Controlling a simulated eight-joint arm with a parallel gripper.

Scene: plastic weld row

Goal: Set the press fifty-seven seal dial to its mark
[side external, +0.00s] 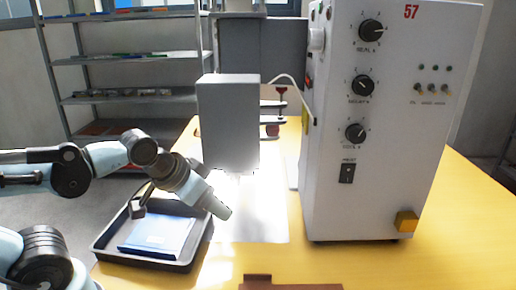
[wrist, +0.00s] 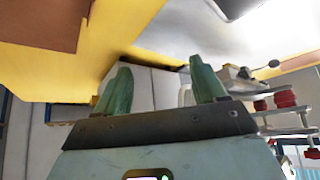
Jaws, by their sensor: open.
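The press marked 57 (side external: 400,130) is a white cabinet on the right of the side external view. My gripper (side external: 223,211) is left of the press, low over the edge of the tray and tilted down, well apart from the dials. In the wrist view its two green fingers (wrist: 163,88) stand apart with nothing between them.
A black tray (side external: 105,245) holding a blue packet (side external: 158,236) lies below my gripper. Two lower dials (side external: 362,85) (side external: 355,132), a rocker switch (side external: 347,173) and toggles are near the seal dial.

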